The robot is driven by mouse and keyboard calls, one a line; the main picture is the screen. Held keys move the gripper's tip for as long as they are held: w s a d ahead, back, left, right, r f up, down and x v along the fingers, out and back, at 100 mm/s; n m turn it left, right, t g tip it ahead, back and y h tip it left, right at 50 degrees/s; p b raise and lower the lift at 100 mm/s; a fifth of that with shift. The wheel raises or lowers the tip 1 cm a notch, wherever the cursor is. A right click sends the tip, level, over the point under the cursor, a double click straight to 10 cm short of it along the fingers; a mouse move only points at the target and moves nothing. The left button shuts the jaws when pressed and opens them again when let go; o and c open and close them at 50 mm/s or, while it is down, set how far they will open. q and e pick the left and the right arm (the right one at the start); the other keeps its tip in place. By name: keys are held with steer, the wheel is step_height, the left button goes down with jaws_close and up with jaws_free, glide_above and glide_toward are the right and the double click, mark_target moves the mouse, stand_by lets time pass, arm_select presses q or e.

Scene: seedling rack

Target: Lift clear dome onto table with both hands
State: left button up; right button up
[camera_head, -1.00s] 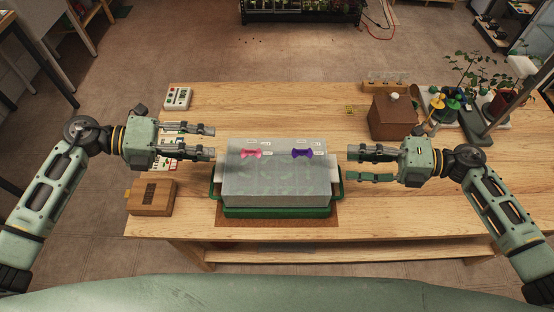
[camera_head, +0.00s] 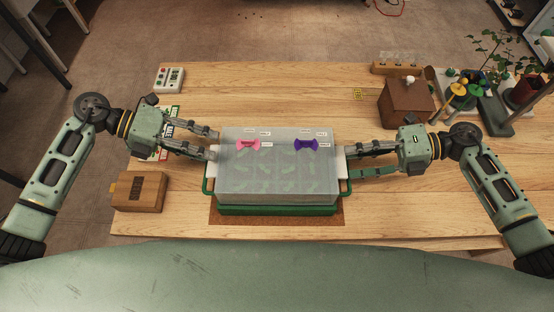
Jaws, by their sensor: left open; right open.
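The clear dome (camera_head: 277,184) is a milky, see-through cover with a pink knob (camera_head: 248,144) and a purple knob (camera_head: 306,145) on top. It sits on a green tray (camera_head: 277,210) with handles at both sides; green seedling shapes show faintly through it. Pale tabs stick out at its left and right sides. My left gripper (camera_head: 214,143) is open, its fingertips close to the dome's left side. My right gripper (camera_head: 352,162) is open, its fingertips close to the right side tab. I cannot tell whether either touches. The wooden table (camera_head: 290,93) lies below.
A wooden box (camera_head: 139,191) stands at the left front, with a white keypad device (camera_head: 169,79) at the back left. A brown box (camera_head: 405,101) and potted plants are at the back right. The tabletop behind the dome is clear.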

mark_target(219, 155)
arm_select(q)
steer(key=shift+s+x, duration=0.2)
steer(key=shift+x, duration=0.95)
steer(key=shift+d+f, duration=0.1)
steer(key=shift+d, duration=0.2)
arm_select(e)
steer(key=x, duration=0.3)
steer(key=shift+s+r, duration=0.1)
steer(key=shift+s, duration=0.1)
arm_select(q)
steer(key=shift+w+d+f, duration=0.15)
steer(key=shift+d+f, duration=0.05)
arm_select(e)
steer(key=shift+w+a, duration=0.15)
steer(key=shift+a, duration=0.05)
arm_select(q)
steer(key=shift+c, duration=0.5)
arm_select(e)
steer(key=shift+c, duration=0.5)
